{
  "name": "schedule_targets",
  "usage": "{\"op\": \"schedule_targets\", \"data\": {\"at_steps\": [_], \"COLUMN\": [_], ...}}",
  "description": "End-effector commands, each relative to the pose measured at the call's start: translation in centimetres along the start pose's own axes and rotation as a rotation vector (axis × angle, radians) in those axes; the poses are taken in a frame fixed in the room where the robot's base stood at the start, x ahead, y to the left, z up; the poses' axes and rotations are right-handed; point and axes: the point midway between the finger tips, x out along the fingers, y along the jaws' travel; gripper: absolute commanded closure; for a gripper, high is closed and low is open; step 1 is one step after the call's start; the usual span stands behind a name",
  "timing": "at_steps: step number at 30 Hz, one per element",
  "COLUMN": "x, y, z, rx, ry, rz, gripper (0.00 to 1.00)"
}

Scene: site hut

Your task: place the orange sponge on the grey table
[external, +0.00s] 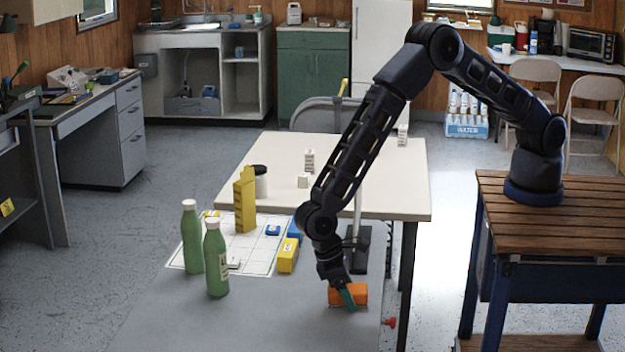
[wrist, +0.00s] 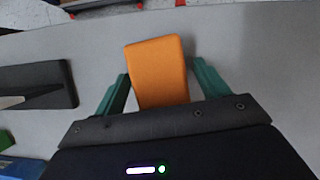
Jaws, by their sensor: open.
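The orange sponge (external: 352,291) lies on the grey table (external: 190,325) near its right edge in the external view. In the wrist view the sponge (wrist: 158,70) sits between the two green fingers of my gripper (wrist: 160,85). The gripper is open, with a gap visible between the sponge and the right finger. In the external view my gripper (external: 347,297) is low at the sponge, with a finger in front of it. The sponge appears to rest on the grey surface (wrist: 235,50), though its underside is hidden.
Two green bottles (external: 191,240) (external: 216,262), a yellow block (external: 288,255) and a tall yellow box (external: 245,203) stand left of the gripper. A black stand base (external: 358,250) is close behind it. A cream table (external: 400,190) adjoins at the back. The grey table's front is clear.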

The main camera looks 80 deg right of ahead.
Motion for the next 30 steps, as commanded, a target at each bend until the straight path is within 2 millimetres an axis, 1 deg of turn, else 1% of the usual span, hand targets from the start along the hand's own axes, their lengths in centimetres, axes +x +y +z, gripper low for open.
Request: {"op": "schedule_targets", "data": {"at_steps": [5, 8, 11, 18, 21, 25, 30], "x": [-0.4, -1.5, -3.2, -7.9, -9.5, -11.1, -12.1], "y": [0.0, 0.0, 0.0, 0.0, 0.0, 0.0, 0.0], "z": [0.1, 0.1, 0.1, 0.0, 0.1, 0.1, 0.1], "rx": [0.0, 0.0, -0.001, 0.0, 0.001, 0.0, 0.0], "ry": [0.0, 0.001, 0.002, 0.003, 0.001, 0.001, 0.0], "rz": [0.0, -0.001, -0.002, -0.002, -0.001, -0.001, 0.0], "gripper": [0.26, 0.26, 0.26, 0.26, 0.26, 0.26, 0.26]}}
